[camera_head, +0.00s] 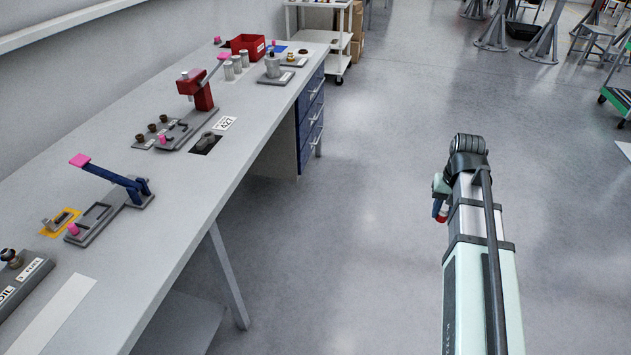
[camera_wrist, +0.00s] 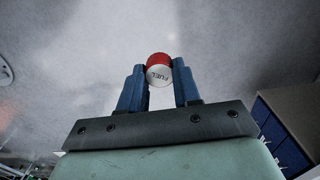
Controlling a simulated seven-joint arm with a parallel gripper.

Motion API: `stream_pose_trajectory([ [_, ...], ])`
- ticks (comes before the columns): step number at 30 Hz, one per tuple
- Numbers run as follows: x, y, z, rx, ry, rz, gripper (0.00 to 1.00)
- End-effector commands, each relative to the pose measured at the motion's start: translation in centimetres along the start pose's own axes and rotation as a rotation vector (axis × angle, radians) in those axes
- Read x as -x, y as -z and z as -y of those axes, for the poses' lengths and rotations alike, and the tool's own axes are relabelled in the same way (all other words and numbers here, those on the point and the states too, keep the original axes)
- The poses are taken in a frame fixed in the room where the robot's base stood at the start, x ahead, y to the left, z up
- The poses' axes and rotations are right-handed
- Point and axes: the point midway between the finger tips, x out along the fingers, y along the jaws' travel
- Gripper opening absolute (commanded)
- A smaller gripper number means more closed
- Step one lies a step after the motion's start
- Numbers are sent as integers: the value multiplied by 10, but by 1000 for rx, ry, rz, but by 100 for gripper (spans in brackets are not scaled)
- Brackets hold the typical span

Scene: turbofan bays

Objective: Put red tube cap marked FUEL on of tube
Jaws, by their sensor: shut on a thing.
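My gripper (camera_wrist: 158,84) is shut on the red cap (camera_wrist: 157,60), held between the two blue fingers. The cap has a red rim and a pale face marked FUEL. In the head view, the gripper (camera_head: 439,205) is over the floor, right of the bench, with the cap's red end (camera_head: 441,219) at its tip. A grey block (camera_head: 40,262) at the bench's near left carries labels, one seeming to read OIL. A dark-ended fitting (camera_head: 9,256) rises from it; I cannot tell whether this is the tube. The block is cut by the picture edge.
The long grey bench (camera_head: 235,155) fills the left. A blue-handled press (camera_head: 115,180), a red press (camera_head: 200,92), a red bin (camera_head: 248,46) and small metal parts stand on it. Open floor lies between the bench and my arm. A white cart (camera_head: 325,35) stands behind.

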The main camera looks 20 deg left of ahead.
Motion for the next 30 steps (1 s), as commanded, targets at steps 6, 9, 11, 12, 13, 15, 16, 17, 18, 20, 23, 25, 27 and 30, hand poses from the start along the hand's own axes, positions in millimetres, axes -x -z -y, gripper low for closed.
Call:
stream_pose_trajectory([
  [6, 0, -1, 38, 62, 0, 0, 4],
  [9, 1, -3, 66, 108, 0, 0, 4],
  [11, 1, -5, 84, 136, 0, 0, 4],
  [12, 2, -7, 95, 154, 0, 0, 4],
  [13, 2, -8, 104, 168, 0, 0, 4],
  [15, 3, -12, 123, 201, 0, 0, 4],
  [16, 3, -13, 132, 215, 0, 0, 4],
  [17, 4, -15, 140, 229, 0, 0, 4],
  [18, 4, -17, 152, 248, 0, -1, 4],
  [20, 5, -21, 168, 276, 0, -1, 4],
  [23, 7, -27, 196, 322, 0, 0, 4],
  [25, 9, -32, 216, 354, 0, 0, 4],
  [27, 10, -38, 236, 387, 0, 0, 4],
  [30, 12, -47, 264, 433, 0, 0, 4],
])
